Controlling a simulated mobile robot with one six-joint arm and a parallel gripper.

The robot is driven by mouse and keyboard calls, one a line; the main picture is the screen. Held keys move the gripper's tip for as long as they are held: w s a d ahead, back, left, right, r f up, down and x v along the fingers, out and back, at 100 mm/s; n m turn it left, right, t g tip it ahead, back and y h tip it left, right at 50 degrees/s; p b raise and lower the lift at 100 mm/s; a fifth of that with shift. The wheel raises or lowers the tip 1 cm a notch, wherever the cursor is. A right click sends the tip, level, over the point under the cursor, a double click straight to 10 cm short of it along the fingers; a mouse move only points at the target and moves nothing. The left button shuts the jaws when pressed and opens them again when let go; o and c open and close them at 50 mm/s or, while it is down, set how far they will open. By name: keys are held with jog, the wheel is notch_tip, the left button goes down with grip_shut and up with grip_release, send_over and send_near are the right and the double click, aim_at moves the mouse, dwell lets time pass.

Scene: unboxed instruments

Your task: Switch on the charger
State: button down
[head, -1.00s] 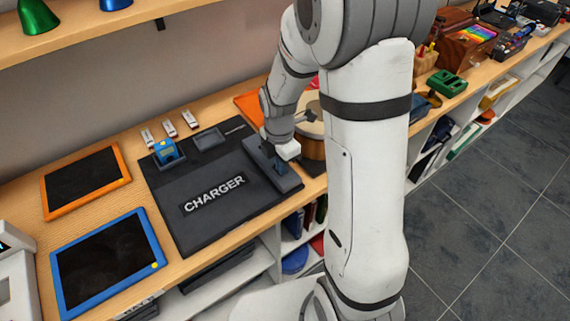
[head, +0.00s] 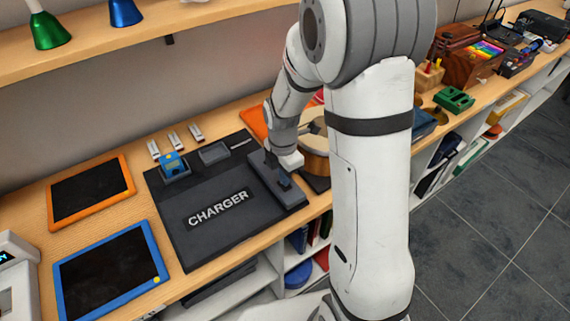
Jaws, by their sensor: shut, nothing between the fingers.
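The charger (head: 165,215) is a dark grey flat board on the wooden counter, with a white CHARGER label. Along its right side is a raised dark bar (head: 262,178) with a small blue-grey block (head: 284,183), apparently its switch. A blue device (head: 173,163) sits in a cradle at the board's back left; an empty-looking dark recess (head: 213,152) is beside it. My gripper (head: 272,160) is shut and empty at the bar, just behind the small block. Its fingertips are small and partly hidden, so I cannot tell whether they touch the bar.
An orange-framed tablet (head: 90,190) and a blue-framed tablet (head: 110,268) lie left of the charger. Several white sticks (head: 175,139) lie behind it. A round wooden drum-like item (head: 317,145) stands close to the right of my gripper.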

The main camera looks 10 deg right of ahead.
notch_tip(320, 180, up, 14)
jog(key=shift+w+p, duration=0.25)
jog(key=shift+p, duration=0.05)
